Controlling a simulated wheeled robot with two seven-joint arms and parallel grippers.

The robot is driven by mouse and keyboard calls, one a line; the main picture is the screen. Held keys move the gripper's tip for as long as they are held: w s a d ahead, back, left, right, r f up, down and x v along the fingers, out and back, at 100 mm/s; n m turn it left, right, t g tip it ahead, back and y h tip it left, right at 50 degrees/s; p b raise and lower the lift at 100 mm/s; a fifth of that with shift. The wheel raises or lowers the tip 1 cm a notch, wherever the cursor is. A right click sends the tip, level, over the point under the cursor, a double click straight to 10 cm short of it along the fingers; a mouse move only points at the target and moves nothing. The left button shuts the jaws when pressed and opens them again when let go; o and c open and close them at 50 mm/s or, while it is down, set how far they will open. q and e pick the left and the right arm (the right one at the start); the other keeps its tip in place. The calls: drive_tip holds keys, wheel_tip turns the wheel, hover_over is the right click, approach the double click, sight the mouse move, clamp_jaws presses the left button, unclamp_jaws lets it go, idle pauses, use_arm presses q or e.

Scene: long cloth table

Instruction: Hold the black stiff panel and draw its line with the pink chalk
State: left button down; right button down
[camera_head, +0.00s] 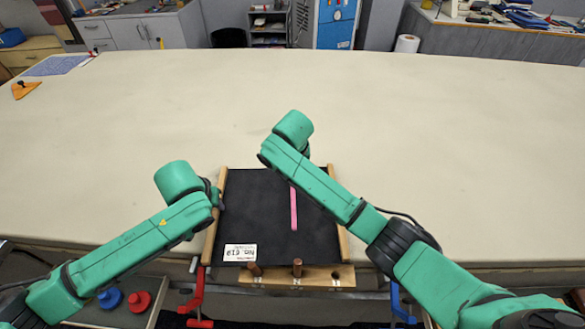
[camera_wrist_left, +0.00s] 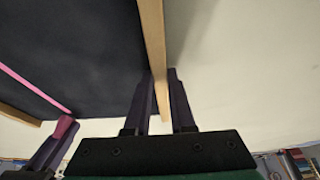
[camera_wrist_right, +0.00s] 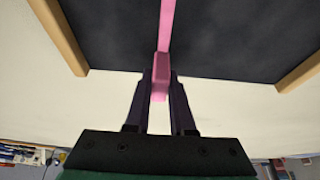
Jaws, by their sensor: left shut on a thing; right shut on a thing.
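The black panel (camera_head: 255,205) lies at the table's front edge, with light wooden strips along its left and right sides. A straight pink line (camera_head: 294,208) runs on it, partly covered by my right arm. My left gripper (camera_head: 217,192) is shut on the left wooden strip; the strip shows between its fingers in the left wrist view (camera_wrist_left: 157,80). My right gripper (camera_wrist_right: 161,85) is shut on the pink chalk (camera_wrist_right: 160,65), whose tip meets the line's end (camera_wrist_right: 167,25). In the head view my right arm hides this gripper and the chalk.
A white label (camera_head: 240,253) is on the panel's lower left corner. A wooden block with two brown pegs (camera_head: 297,267) stands at the panel's near edge. Red (camera_head: 197,290) and blue (camera_head: 398,300) clamps are at the table's front.

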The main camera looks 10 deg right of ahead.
wheel_tip(320, 180, up, 6)
drive_tip(key=shift+r, duration=0.1)
idle(0.5)
use_arm(q)
drive_tip(key=c, duration=0.7)
unclamp_jaws()
drive_tip(key=v, duration=1.2)
drive_tip(key=shift+s, duration=0.1)
